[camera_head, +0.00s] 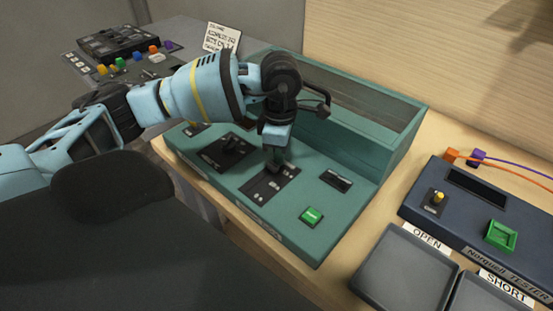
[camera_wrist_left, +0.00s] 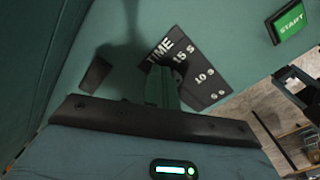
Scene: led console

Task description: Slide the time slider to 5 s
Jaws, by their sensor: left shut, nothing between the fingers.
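The time slider panel (camera_head: 268,186) is a black plate on top of the teal console. In the left wrist view the panel (camera_wrist_left: 207,85) carries the white word TIME and the marks 15 s, 10 s and 5 s. My left gripper (camera_head: 275,160) points down at the back end of the panel, its fingers shut with nothing between them. In the left wrist view the gripper (camera_wrist_left: 162,85) covers part of the panel beside the TIME and 15 s print. The slider knob cannot be told apart from the fingers. My right gripper is not in view.
A green START button (camera_head: 312,216) and a small dark display (camera_head: 336,180) lie right of the panel. A black plate with a knob (camera_head: 230,148) lies left. The console's raised back (camera_head: 350,120) stands behind the arm. A blue tester (camera_head: 480,225) and grey trays (camera_head: 405,272) are at the right.

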